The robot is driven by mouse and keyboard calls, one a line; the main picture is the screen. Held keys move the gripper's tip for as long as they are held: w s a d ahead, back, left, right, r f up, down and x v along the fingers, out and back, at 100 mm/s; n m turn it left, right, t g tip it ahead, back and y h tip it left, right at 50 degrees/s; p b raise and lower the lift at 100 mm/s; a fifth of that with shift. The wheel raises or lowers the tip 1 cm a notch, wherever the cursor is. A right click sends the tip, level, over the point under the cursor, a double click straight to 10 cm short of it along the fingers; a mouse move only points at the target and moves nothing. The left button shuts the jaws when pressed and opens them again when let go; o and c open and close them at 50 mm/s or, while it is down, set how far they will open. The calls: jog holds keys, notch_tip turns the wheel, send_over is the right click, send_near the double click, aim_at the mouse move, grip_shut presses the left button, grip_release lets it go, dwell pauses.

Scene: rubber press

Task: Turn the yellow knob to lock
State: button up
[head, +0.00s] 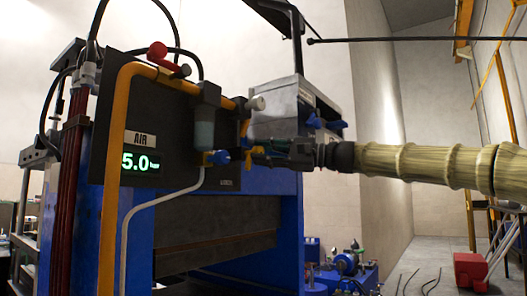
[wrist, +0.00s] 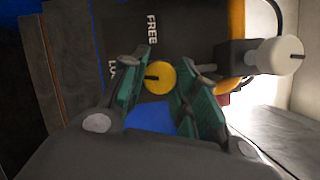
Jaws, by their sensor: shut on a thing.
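The yellow knob (wrist: 160,77) is a round disc on the dark panel in the wrist view. A dark mark runs from its middle toward its left edge. The word FREE is printed above it, and a second label to its left, starting "LO", is partly hidden by a finger. My gripper (wrist: 163,72) has its green-padded fingers on either side of the knob, shut on it. In the head view my gripper (head: 262,155) reaches in from the right to the panel's right edge. A yellow part (head: 250,157) shows at its tips; the fingers hide much of the knob.
The dark panel (head: 173,113) carries an AIR display reading 5.0. Close around the gripper are a blue knob (head: 217,157), a yellow pipe (head: 113,160), a pale knob (wrist: 280,55) and a grey box (head: 278,104). The blue press frame (head: 289,230) stands below.

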jog(key=shift+n+h, duration=0.4)
jog(key=shift+n, duration=0.7)
jog(key=o, duration=1)
jog(key=v, duration=1.2)
jog(key=shift+w, duration=0.15)
jog(key=shift+d+r, duration=0.1)
